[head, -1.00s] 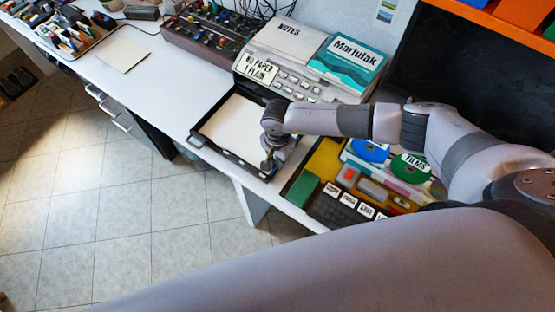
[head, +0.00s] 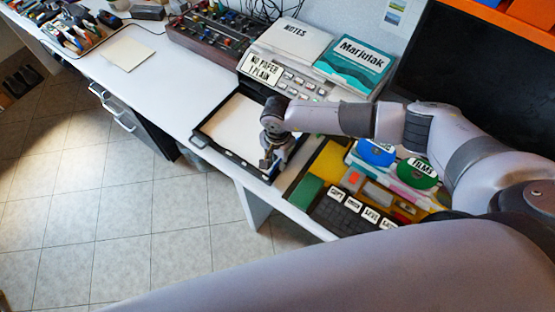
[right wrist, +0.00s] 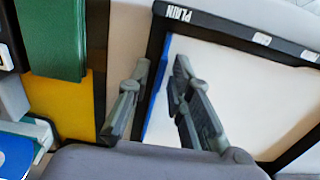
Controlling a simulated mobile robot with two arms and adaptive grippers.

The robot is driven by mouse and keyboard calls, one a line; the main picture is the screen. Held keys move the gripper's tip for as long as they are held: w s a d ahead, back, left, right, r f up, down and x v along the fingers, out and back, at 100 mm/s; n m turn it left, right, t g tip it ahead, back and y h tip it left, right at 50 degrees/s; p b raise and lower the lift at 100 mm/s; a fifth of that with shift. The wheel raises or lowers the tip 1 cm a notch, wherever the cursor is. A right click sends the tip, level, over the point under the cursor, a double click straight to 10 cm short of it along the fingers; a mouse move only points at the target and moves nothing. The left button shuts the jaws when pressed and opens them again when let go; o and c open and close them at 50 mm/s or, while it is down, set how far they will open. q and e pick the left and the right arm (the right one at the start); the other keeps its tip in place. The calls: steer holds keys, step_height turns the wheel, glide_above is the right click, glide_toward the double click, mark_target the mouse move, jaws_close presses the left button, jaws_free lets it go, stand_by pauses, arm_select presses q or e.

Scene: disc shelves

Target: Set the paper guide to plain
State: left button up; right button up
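The paper tray (head: 213,117) is a black-rimmed tray with white paper, pulled out in front of the printer (head: 290,82). Its rim (right wrist: 225,29) carries the word PLAIN at one corner in the right wrist view, with further pale labels along it. The paper guide appears to be the blue strip (right wrist: 154,115) along the tray's side. My right gripper (head: 270,160) is at the tray's near right side. In the right wrist view this gripper (right wrist: 161,66) is open, one finger outside the rim and one over the paper, with the blue strip between them. My left gripper is out of view.
The printer's display (head: 261,67) reads NO PAPER ! PLAIN. Close right of the tray lies a yellow-based organiser with a green block (head: 306,191), labelled black slots and discs (head: 417,172). A dark monitor (head: 480,85) stands behind.

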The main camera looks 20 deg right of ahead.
steer(key=shift+o, duration=0.3)
step_height(320, 180, up, 12)
stand_by(0.5)
stand_by(0.4)
